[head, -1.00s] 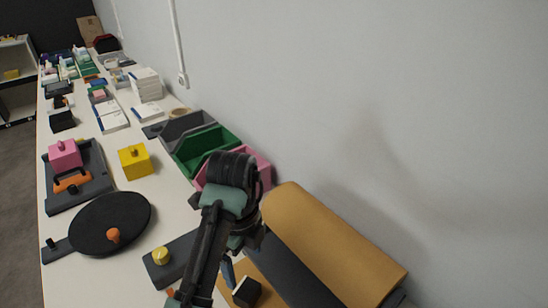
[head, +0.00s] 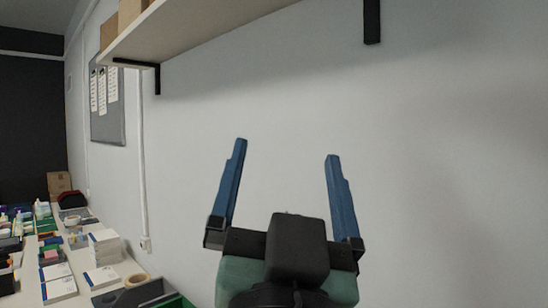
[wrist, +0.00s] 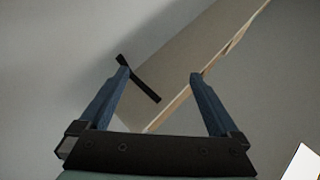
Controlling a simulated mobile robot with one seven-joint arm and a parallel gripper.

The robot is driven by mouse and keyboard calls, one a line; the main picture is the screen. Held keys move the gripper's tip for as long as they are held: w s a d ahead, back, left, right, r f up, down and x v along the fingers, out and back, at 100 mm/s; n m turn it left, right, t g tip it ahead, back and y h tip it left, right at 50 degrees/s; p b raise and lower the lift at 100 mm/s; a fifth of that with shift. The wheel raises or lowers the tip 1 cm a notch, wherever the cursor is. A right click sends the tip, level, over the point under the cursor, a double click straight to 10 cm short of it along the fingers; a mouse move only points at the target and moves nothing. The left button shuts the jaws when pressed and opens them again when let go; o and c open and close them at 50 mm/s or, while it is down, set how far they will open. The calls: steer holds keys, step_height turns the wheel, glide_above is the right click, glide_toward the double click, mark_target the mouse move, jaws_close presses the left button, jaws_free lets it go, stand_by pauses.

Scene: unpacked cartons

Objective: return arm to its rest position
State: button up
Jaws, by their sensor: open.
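My gripper (head: 286,165) is raised in front of the grey wall in the head view, its two blue fingers pointing up. The fingers stand wide apart with nothing between them. In the wrist view my gripper (wrist: 159,75) is also open and empty, and the underside of a shelf shows beyond it. The lower part of my arm is out of the head view.
A wall shelf (head: 190,25) with a black bracket (head: 371,22) and cartons (head: 130,12) is above. A long table with white boxes (head: 103,244), a tape roll (head: 136,280) and a green bin (head: 176,300) runs along the lower left. A notice board (head: 108,105) hangs on the wall.

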steer(key=s+a+r+n+t+y, duration=0.1)
steer(key=s+r+n+t, duration=0.1)
steer(key=s, duration=0.4)
steer(key=shift+s+r+n+t, duration=0.25)
steer(key=shift+r+n, duration=0.35)
steer(key=shift+r, duration=0.35)
steer(key=shift+a, duration=0.1)
